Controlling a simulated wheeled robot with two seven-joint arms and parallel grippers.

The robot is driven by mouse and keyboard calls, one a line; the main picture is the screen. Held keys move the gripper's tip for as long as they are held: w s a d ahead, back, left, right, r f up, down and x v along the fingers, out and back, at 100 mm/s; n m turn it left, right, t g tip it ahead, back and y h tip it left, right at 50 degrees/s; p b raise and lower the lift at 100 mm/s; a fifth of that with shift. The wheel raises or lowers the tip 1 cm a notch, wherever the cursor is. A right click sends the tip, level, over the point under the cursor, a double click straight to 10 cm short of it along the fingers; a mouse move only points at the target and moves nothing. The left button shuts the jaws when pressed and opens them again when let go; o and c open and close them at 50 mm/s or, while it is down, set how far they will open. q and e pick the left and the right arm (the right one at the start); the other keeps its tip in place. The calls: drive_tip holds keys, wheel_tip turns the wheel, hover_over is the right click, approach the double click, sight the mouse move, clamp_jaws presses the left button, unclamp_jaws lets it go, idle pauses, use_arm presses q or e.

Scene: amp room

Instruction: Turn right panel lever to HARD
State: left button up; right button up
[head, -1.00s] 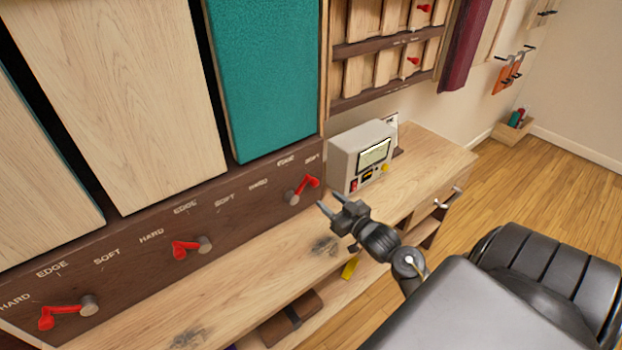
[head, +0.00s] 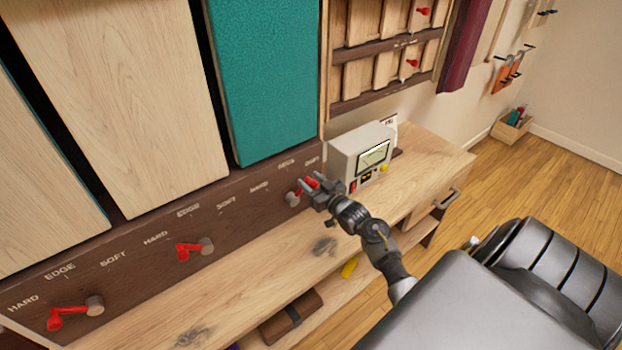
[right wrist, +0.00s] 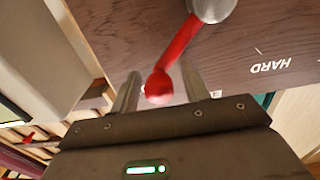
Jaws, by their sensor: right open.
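The right panel lever has a red arm with a round knob and a grey pivot (head: 292,199). It sits at the right end of the dark brown strip and points up and right, towards the SOFT label (head: 312,160). The HARD label (head: 259,187) is left of the pivot. My right gripper (head: 311,181) is open at the lever. In the right wrist view, the red lever arm (right wrist: 176,45) reaches down between the two spread fingers (right wrist: 158,92), its knob between them. Contact cannot be told. My left gripper is not in view.
Two more red levers, a middle one (head: 190,250) and a left one (head: 70,317), are on the same strip. A beige meter box (head: 345,155) stands on the wooden bench (head: 270,265) close behind my right gripper. A teal panel (head: 262,85) is above the lever.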

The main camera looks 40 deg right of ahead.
drive_tip(key=shift+w, duration=0.35)
